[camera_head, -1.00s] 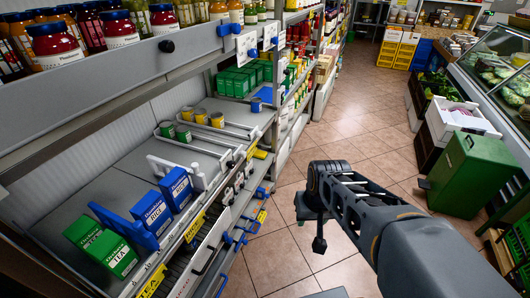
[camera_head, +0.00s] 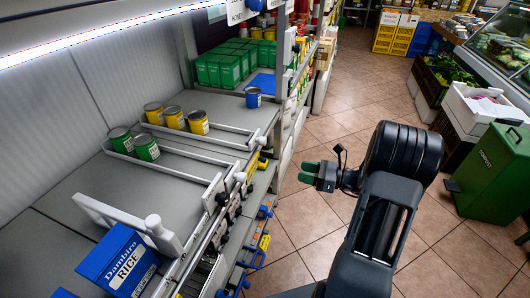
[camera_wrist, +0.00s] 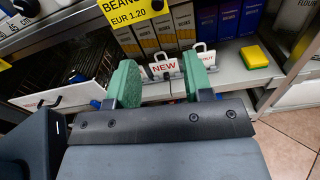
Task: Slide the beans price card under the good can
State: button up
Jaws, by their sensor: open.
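In the wrist view a yellow price card (camera_wrist: 131,12) reading BEANS EUR 1.20 is at the top, partly cut off by the frame. In the head view green cans (camera_head: 146,147), yellow cans (camera_head: 198,122) and a blue can (camera_head: 253,97) stand upright on the shelf. I cannot tell which can is the good one. My gripper (camera_head: 312,175) is over the aisle, right of the shelf front. Its green fingers are spread, with nothing held between them in the wrist view (camera_wrist: 160,85). The BEANS card is beyond the fingertips and above them in the picture.
White rails (camera_head: 170,169) divide the shelf. A blue rice box (camera_head: 118,262) stands at the near left. The tiled aisle is free.

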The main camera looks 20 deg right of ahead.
jog(key=b+x, duration=0.2)
jog(key=x, duration=1.1)
jog(key=shift+w+a+r+m, duration=0.2)
jog(key=shift+r+m, duration=0.2)
jog(key=shift+r, duration=0.15)
jog(key=shift+c, duration=0.5)
jog(key=shift+s, duration=0.15)
grip_shut()
